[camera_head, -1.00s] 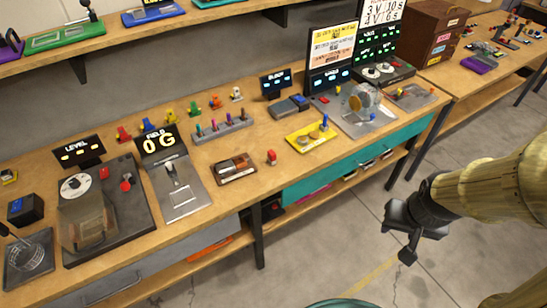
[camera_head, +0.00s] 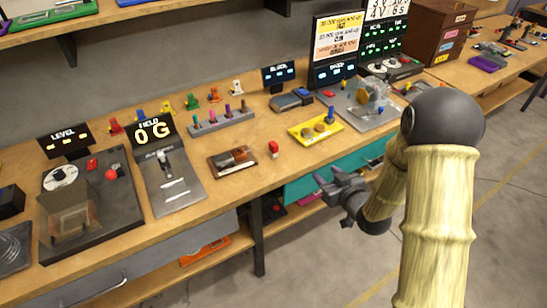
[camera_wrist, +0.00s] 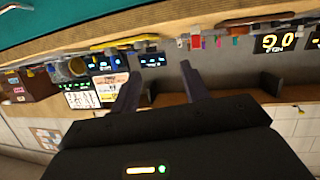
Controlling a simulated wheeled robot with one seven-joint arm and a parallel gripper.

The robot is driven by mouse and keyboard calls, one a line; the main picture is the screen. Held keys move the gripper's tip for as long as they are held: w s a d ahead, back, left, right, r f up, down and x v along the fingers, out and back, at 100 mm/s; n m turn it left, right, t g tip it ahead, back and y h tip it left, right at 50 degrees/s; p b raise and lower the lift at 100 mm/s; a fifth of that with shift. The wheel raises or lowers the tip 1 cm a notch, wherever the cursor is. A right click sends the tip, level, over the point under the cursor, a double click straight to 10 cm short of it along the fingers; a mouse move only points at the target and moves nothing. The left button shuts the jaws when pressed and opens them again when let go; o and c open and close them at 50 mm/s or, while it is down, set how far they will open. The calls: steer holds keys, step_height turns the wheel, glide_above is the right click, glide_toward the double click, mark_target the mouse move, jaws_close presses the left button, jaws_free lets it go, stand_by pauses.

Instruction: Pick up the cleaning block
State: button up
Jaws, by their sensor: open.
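A small brown-and-grey block (camera_head: 240,154), which looks like the cleaning block, lies in a dark brown tray (camera_head: 218,172) near the front edge of the bench. I cannot be sure it is the cleaning block. A small red piece (camera_head: 273,148) stands just right of the tray. My gripper (camera_head: 322,187) is open and empty, in front of the bench, right of the tray and apart from it. Its two fingers (camera_wrist: 158,88) show in the wrist view with nothing between them.
The FIELD panel (camera_head: 170,185) with a lever stands left of the tray. A rack of coloured pegs (camera_head: 222,121) is behind it, and a yellow tray (camera_head: 315,133) is to the right. A teal drawer front (camera_head: 305,188) is below the bench edge.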

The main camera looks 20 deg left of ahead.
steer(key=s+a+f+n+y+b, duration=0.1)
steer(key=s+a+f+y+b, duration=0.1)
steer(key=a+y, duration=0.3)
steer(key=shift+s+f+n, duration=0.2)
steer(key=shift+f+n, duration=0.1)
steer(key=shift+f, duration=0.25)
steer(key=shift+a, duration=0.15)
steer(key=p, duration=0.2)
glide_toward(276, 149)
steer(key=x, duration=0.4)
steer(key=shift+a, duration=0.4)
steer(key=shift+w+a, duration=0.1)
steer(key=shift+w, duration=0.1)
steer(key=shift+p+x, duration=0.6)
steer(key=shift+x, duration=1.95)
steer(key=shift+w, duration=0.15)
